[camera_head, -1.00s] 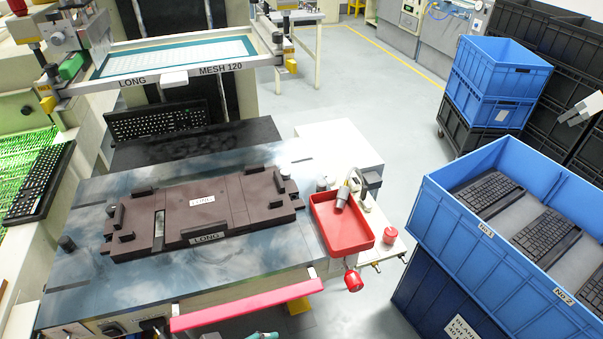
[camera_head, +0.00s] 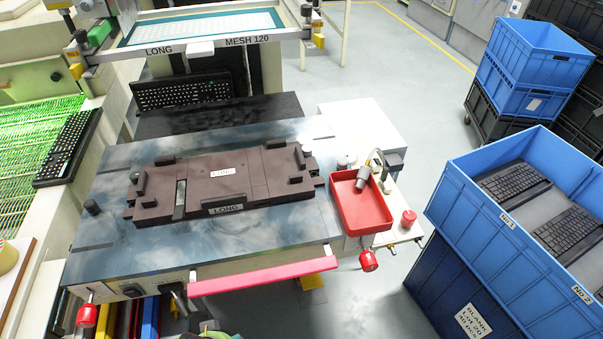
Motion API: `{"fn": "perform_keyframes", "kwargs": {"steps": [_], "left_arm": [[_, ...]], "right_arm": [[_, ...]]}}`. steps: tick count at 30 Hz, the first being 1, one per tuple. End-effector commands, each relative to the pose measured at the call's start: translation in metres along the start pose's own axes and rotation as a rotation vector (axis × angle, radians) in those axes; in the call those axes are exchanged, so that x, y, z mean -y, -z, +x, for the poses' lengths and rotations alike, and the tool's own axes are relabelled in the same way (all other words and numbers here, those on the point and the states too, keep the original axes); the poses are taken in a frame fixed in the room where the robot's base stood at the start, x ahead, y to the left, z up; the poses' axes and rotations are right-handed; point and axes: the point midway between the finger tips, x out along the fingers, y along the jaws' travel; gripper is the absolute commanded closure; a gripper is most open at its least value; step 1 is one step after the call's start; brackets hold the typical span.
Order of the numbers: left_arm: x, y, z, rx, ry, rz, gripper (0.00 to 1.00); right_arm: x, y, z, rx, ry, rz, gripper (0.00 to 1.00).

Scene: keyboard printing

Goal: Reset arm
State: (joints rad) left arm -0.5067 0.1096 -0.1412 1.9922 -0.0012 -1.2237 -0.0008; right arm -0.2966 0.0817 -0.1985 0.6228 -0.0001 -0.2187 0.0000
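Neither of my grippers shows clearly in the head view, and no arm comes in from the left or right side. The brown fixture (camera_head: 262,172) marked LONG lies on the dark metal printing table (camera_head: 110,240). Its bed holds no keyboard. A small, partly cut-off coloured shape is at the bottom edge below the table; I cannot tell what it is.
A red tray (camera_head: 362,208) holds a grey cylindrical item at the table's right. A pink bar (camera_head: 262,278) runs along the front. A blue crate (camera_head: 470,200) with keyboards stands at right. Floor between table and crates is clear.

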Motion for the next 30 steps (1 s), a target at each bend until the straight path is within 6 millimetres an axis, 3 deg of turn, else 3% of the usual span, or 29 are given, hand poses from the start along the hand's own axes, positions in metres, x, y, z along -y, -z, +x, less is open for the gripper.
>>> {"fn": "perform_keyframes", "kwargs": {"steps": [6, 13, 18, 21, 25, 30], "left_arm": [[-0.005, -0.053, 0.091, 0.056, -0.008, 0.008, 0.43], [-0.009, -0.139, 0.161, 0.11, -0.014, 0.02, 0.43], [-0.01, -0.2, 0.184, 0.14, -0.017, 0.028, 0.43], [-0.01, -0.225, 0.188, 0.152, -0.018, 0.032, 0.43], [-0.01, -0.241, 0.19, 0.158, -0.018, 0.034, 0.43], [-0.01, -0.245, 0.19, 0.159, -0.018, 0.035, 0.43]], "right_arm": [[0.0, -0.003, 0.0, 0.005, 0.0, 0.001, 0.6], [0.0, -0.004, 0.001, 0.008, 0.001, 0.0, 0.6], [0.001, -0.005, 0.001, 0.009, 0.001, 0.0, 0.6], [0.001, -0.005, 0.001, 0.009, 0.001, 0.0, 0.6], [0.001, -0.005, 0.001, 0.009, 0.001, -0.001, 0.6], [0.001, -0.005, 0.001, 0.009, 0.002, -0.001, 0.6]]}}
